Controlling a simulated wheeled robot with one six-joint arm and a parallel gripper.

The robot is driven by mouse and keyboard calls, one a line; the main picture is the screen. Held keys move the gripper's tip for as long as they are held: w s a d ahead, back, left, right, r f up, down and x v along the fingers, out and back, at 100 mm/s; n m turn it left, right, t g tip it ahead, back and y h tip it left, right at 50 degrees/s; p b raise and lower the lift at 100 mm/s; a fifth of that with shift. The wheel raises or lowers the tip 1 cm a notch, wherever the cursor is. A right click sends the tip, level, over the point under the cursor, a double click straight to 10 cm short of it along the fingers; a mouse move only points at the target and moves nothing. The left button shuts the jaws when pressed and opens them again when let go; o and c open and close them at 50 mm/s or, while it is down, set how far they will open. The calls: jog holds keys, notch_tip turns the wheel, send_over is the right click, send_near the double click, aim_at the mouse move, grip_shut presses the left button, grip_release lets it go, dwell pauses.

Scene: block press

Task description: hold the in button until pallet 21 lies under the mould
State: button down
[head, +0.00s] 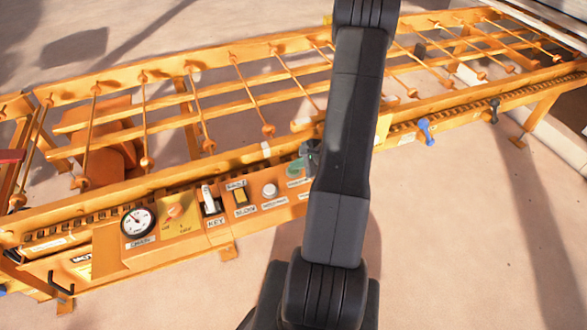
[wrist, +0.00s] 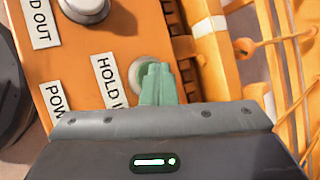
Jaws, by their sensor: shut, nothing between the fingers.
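In the head view my gripper (head: 308,160) is at the button, partly behind my arm. I cannot tell whether the fingertips touch or press it. I cannot make out pallet 21 or the mould.
A grey button (wrist: 85,8) labelled "…D OUT" is close by. The orange roller conveyor (head: 180,97) runs behind; bare floor lies in front.

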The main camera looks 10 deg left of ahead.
aim_at(297, 171)
jog(key=shift+r, duration=0.1)
dwell(0.7)
jog(key=shift+r+p, duration=0.4)
jog(key=shift+r, duration=0.4)
jog(key=shift+r+p, duration=1.4)
jog(key=shift+r, duration=1.15)
jog(key=shift+f, duration=0.15)
notch_tip(297, 171, down, 2)
jog(key=shift+f+b, duration=0.1)
jog(key=shift+b, duration=0.65)
jog(key=r+p, duration=0.1)
jog(key=p, duration=0.2)
jog(key=shift+p, duration=0.65)
